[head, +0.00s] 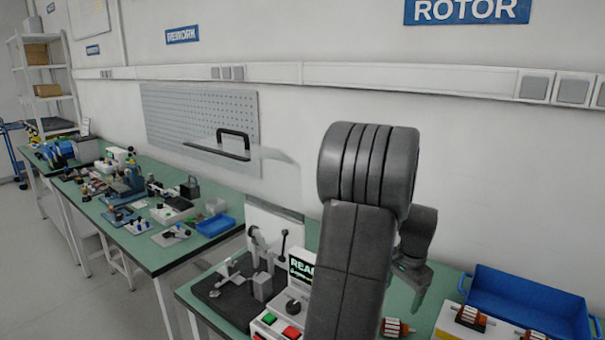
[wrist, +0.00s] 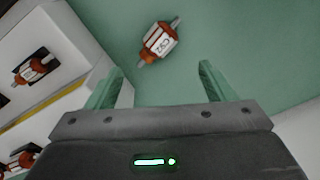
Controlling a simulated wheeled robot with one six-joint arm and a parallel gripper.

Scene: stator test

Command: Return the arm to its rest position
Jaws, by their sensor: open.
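My gripper (wrist: 160,85) shows in the wrist view with its two fingers wide apart and nothing between them. It points down over the green bench top (wrist: 225,35). A rotor (wrist: 158,43) with a white label lies on the bench just beyond the fingertips, apart from them. In the head view my gripper (head: 418,296) hangs low behind my raised arm, above the bench, and its fingers are only partly seen. A rotor (head: 396,328) lies on the bench just below and left of it.
A blue bin (head: 530,300) stands at the right. Beside it, a white holder (head: 450,322) carries rotors. A test fixture (head: 245,285) and a panel with coloured buttons (head: 278,322) stand left of my arm. Another cluttered bench (head: 150,255) is farther left.

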